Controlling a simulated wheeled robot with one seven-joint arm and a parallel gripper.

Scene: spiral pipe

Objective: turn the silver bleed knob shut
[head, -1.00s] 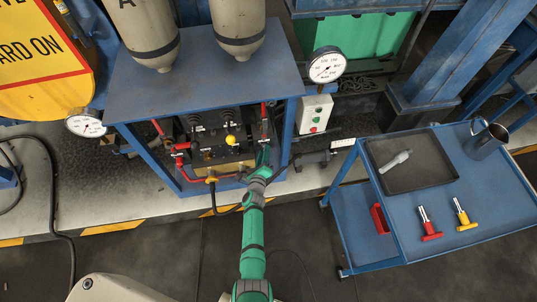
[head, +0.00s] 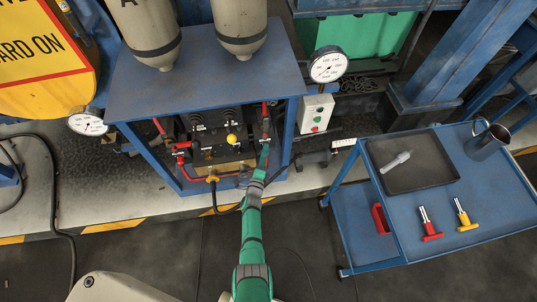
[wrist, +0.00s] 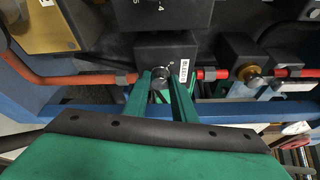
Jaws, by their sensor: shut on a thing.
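The silver bleed knob (wrist: 161,75) is small and round and sits on the front of a black block (wrist: 172,50) with a white label (wrist: 184,71) beside it. My gripper (wrist: 160,88) has its two green fingers on either side of the knob and is shut on it. The fingers partly cover the knob, so its angle cannot be read. In the head view my gripper (head: 265,150) reaches into the blue frame at the right part of the black valve panel, and it hides the knob there.
Red pipe (wrist: 90,80) runs left of the block, and a brass fitting (wrist: 248,72) is at its right. A blue frame bar (wrist: 225,110) crosses close below the fingers. In the head view, a blue cart (head: 365,215) with tools stands at the right. The floor between is clear.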

